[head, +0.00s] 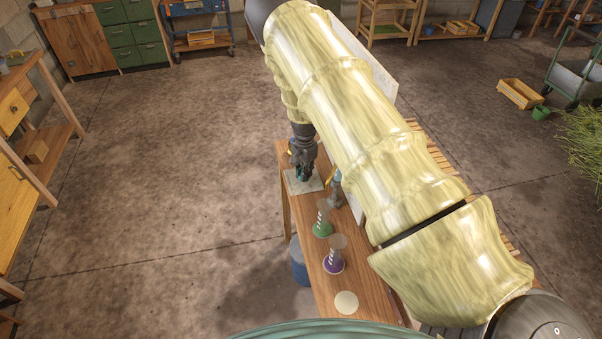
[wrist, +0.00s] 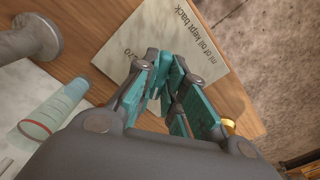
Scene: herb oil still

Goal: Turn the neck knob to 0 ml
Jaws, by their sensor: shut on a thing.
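A pale dial plate (wrist: 205,38) lies on the wooden bench, lettered "ml of oil kept back", with a partly covered number near its left corner. It also shows in the head view (head: 316,186) at the bench's far end. My gripper (wrist: 167,72) has its teal fingers over the middle of this plate, shut on the neck knob. The knob itself is hidden between and behind the fingers, so its pointer and setting cannot be read. In the head view my gripper (head: 302,175) points down at the plate.
On the bench (head: 325,290) stand a green flask (head: 322,229), a purple flask (head: 334,265) and a pale disc (head: 346,302). A grey metal part (wrist: 30,43) and a clear glass tube (wrist: 54,110) are left of my fingers. A blue bin (head: 299,265) stands beside the bench.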

